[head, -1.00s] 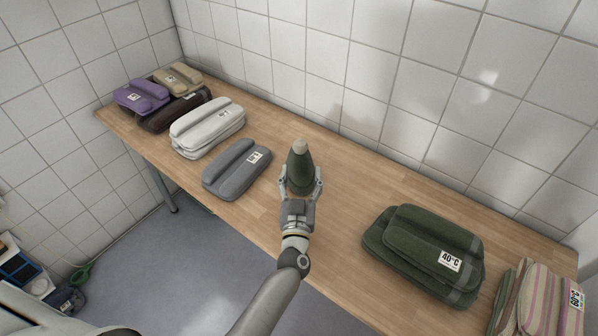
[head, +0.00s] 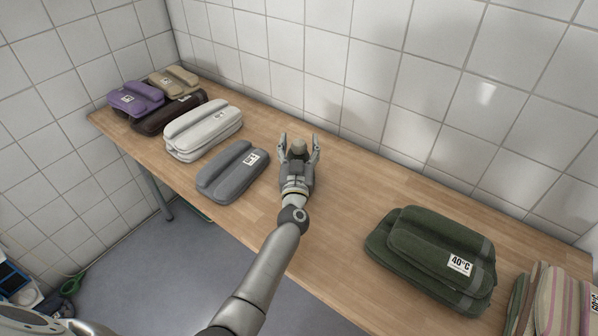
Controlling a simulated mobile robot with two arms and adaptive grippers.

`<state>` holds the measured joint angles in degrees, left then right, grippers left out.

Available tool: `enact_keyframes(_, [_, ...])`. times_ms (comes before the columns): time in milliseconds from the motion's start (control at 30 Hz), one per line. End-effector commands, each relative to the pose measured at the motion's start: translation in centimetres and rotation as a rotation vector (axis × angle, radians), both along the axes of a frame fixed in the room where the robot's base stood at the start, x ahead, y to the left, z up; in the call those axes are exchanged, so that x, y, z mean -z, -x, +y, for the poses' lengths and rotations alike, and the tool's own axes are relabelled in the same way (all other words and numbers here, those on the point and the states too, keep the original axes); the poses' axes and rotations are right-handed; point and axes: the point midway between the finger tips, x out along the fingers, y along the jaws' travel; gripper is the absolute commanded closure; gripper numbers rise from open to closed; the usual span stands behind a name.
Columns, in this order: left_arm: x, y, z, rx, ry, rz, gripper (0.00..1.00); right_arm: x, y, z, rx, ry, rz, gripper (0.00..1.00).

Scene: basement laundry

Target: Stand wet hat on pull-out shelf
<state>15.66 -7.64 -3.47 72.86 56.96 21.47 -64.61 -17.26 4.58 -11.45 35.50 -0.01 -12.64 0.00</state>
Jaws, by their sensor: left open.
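The hat (head: 299,147), a dark green cone with a beige-olive tip in the earlier frame, now shows only its rounded tip. My left gripper hides the rest. My left gripper (head: 299,143) is over the middle of the wooden top (head: 345,207), its fingers spread open on both sides of the tip. I cannot see the hat's base, so I cannot tell whether it rests on the wood. No separate pull-out shelf shows; the wooden top on metal legs is the only such surface. My right gripper is not in view.
A grey folded bundle (head: 232,173) lies close left of my gripper, with white (head: 203,130), dark brown (head: 168,112), purple (head: 135,98) and beige (head: 174,80) bundles beyond. A green bundle (head: 432,258) and a striped one (head: 560,301) lie right. A tiled wall (head: 400,90) stands behind.

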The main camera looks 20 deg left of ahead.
Motion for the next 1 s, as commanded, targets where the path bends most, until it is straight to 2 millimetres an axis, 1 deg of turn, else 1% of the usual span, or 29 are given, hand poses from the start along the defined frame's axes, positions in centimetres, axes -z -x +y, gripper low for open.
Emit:
enact_keyframes(167, [-0.05, 0.00, 0.03, 0.000, -0.001, 0.000, 0.38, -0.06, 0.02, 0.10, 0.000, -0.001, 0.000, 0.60])
enact_keyframes(267, [-0.05, 0.01, 0.03, 0.000, -0.001, 0.000, 0.49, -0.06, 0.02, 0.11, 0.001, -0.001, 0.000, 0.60])
enact_keyframes(600, [-0.06, 0.02, 0.01, 0.000, -0.001, -0.001, 0.93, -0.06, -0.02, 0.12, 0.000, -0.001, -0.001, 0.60])
enact_keyframes(667, [-0.06, 0.02, 0.01, 0.000, -0.001, -0.001, 1.00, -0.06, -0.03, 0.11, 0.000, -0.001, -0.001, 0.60])
enact_keyframes(1000, [-0.38, -0.01, 0.06, 0.000, -0.001, -0.002, 1.00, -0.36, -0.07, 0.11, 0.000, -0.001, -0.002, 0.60])
